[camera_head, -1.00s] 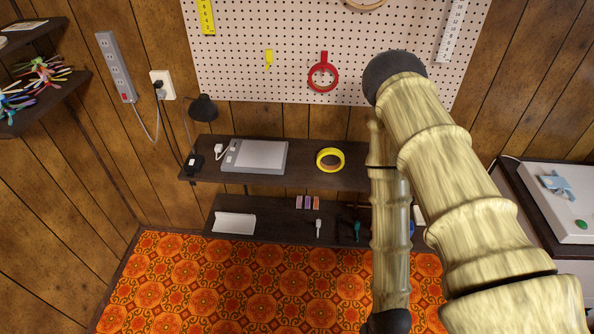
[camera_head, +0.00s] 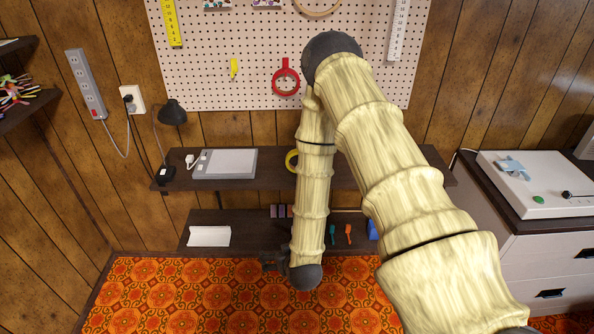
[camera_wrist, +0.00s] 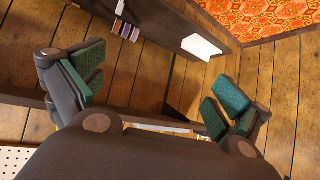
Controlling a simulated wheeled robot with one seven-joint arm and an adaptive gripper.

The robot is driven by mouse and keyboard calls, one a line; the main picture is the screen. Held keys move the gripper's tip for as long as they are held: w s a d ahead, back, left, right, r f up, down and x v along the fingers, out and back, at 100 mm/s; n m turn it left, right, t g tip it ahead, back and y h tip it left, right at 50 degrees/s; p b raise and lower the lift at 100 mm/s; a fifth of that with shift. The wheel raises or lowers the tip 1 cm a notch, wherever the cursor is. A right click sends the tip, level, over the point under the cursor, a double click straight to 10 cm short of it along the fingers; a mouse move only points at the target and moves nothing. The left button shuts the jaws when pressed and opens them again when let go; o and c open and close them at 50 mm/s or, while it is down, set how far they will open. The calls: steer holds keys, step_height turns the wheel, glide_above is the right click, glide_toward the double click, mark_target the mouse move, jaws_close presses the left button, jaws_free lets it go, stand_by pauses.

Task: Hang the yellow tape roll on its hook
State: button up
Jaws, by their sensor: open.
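The yellow tape roll (camera_head: 291,160) lies on the upper dark shelf in the head view, mostly hidden behind my arm. A small yellow hook (camera_head: 233,68) is on the pegboard above the shelf and holds nothing. My gripper (camera_head: 273,262) is low in front of the lower shelf, below the roll and apart from it. In the wrist view my gripper (camera_wrist: 157,88) has its green-padded fingers spread wide with nothing between them. I cannot make out the roll in the wrist view.
A red tape roll (camera_head: 286,88) hangs on the pegboard (camera_head: 205,88) right of the yellow hook. A grey-white flat device (camera_head: 225,163) and black lamp (camera_head: 172,112) are on the upper shelf. The lower shelf (camera_head: 262,232) holds white paper (camera_head: 209,236) and small tools.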

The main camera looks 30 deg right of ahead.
steer(key=w+d+r+m+t+h+b, duration=0.1)
steer(key=w+d+r+h, duration=0.1)
steer(key=w+d+r, duration=0.2)
steer(key=w+d+r+m+t+h+b, duration=0.1)
steer(key=w+d+r+t+h, duration=0.1)
steer(key=w+d+r, duration=0.3)
steer(key=w+d+r+m+t+h+b, duration=0.1)
steer(key=w+d+r+m+t+h, duration=0.1)
steer(key=w+d+r, duration=0.3)
steer(key=shift+w+d+r+h, duration=0.1)
steer(key=shift+w+d+h, duration=0.35)
steer(key=shift+w+d, duration=0.45)
steer(key=shift+w+d+r+h, duration=0.1)
steer(key=shift+w+d+h, duration=0.4)
steer(key=shift+d, duration=0.55)
steer(key=shift+a+f+p+x, duration=0.15)
steer(key=shift+p+x, duration=0.2)
steer(key=shift+x, duration=1.3)
steer(key=shift+a+f+p+x, duration=0.15)
steer(key=shift+p+x, duration=0.2)
steer(key=shift+x, duration=1.25)
steer(key=shift+w, duration=0.2)
steer(key=c, duration=0.9)
